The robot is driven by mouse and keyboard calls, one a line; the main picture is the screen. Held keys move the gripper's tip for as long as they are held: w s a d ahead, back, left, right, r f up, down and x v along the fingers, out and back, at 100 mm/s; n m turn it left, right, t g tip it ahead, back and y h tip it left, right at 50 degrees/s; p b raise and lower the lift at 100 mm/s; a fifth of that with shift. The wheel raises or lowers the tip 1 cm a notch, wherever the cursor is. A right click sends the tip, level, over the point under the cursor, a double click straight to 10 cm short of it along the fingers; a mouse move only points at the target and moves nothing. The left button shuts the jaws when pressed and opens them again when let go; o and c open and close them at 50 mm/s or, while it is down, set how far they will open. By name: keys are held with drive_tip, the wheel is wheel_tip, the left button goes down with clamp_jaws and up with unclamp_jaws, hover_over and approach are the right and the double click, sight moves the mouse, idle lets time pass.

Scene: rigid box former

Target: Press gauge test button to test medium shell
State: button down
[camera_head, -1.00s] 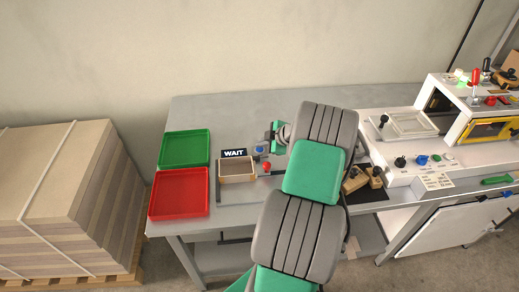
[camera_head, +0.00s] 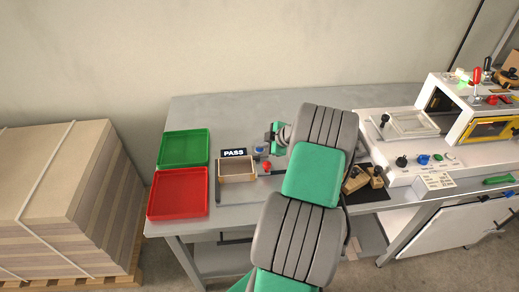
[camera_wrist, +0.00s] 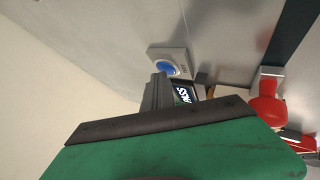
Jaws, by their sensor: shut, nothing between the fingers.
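The blue test button (camera_head: 259,149) sits on a small light block at the back of the gauge, and it also shows in the wrist view (camera_wrist: 167,69). The gauge's sign (camera_head: 234,153) reads PASS. A tan open box shell (camera_head: 237,178) stands in the gauge below the sign; its size class is not readable. My gripper (camera_wrist: 158,92) is shut and empty, its tips close to the blue button. I cannot tell whether they touch it. In the head view my arm hides part of the gripper.
A red knob (camera_head: 267,167) stands right of the shell. A green tray (camera_head: 184,148) and a red tray (camera_head: 178,194) lie at the left. Wooden blocks (camera_head: 356,180) rest on a dark mat to the right, before a white machine (camera_head: 452,160).

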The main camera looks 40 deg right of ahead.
sight(262, 150)
idle(0.3)
drive_tip(key=shift+r, duration=0.8)
drive_tip(key=shift+r+p, duration=0.85)
drive_tip(key=shift+r, duration=1.65)
